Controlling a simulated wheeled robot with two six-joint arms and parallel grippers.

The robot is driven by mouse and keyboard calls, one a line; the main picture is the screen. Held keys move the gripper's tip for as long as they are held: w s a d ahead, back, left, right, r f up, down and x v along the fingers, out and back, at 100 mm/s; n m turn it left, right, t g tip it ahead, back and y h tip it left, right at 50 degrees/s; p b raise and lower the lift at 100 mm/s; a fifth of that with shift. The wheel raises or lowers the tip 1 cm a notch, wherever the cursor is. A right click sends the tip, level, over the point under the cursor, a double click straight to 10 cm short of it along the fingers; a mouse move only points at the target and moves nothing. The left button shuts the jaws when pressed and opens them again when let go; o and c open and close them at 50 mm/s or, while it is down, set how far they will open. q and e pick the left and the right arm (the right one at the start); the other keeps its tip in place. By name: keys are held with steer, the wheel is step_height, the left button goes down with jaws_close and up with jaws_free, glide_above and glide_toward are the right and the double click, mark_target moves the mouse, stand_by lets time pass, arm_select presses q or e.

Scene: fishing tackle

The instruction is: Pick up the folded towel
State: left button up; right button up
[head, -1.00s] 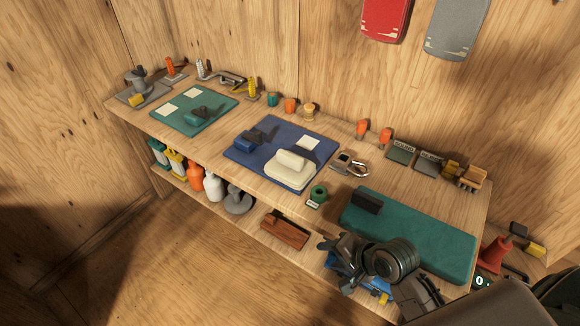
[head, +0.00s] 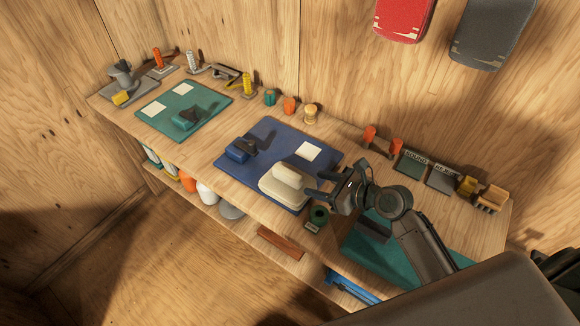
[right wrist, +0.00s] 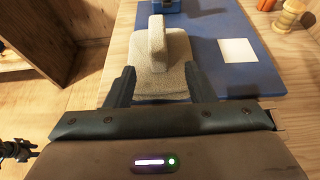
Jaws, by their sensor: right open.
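The folded towel (head: 284,187) is cream-coloured, with a raised roll on top. It lies on the front right part of the blue mat (head: 262,150) in the head view. My right gripper (head: 311,188) is just right of the towel, pointing at it. In the right wrist view the gripper's two dark fingers (right wrist: 158,88) are apart, with the near end of the towel (right wrist: 158,60) between or just beyond them. I cannot tell whether they touch it.
A blue object (head: 240,149) and a white card (head: 308,151) lie on the same mat. A teal mat (head: 440,255) lies under my right arm. Bare wood lies left of the blue mat.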

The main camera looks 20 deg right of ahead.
mark_target(302, 178)
steer(key=x, duration=0.4)
steer(key=shift+w+a+r, duration=0.2)
steer(key=shift+w+a, duration=0.05)
steer(key=shift+w, duration=0.05)
steer(key=shift+w+a+f, duration=0.15)
steer(key=shift+w+a, duration=0.05)
steer(key=shift+w, duration=0.05)
steer(key=shift+w+a+f+p, duration=0.15)
steer(key=shift+w+a+p, duration=0.15)
steer(key=shift+w, duration=0.1)
steer(key=x, duration=0.3)
steer(key=shift+w+a+p, duration=0.2)
steer(key=shift+a+p, duration=0.1)
steer(key=shift+w+a+f, duration=0.15)
steer(key=shift+w+a, duration=0.05)
steer(key=shift+w, duration=0.05)
steer(key=c, duration=0.7)
arm_select(q)
steer(key=shift+s+a+r, duration=0.1)
steer(key=shift+s+r, duration=0.15)
steer(key=shift+s, duration=0.35)
steer(key=shift+s+a+r, duration=0.1)
steer(key=shift+s+r, duration=0.15)
steer(key=shift+s, duration=0.3)
arm_select(e)
jaws_close()
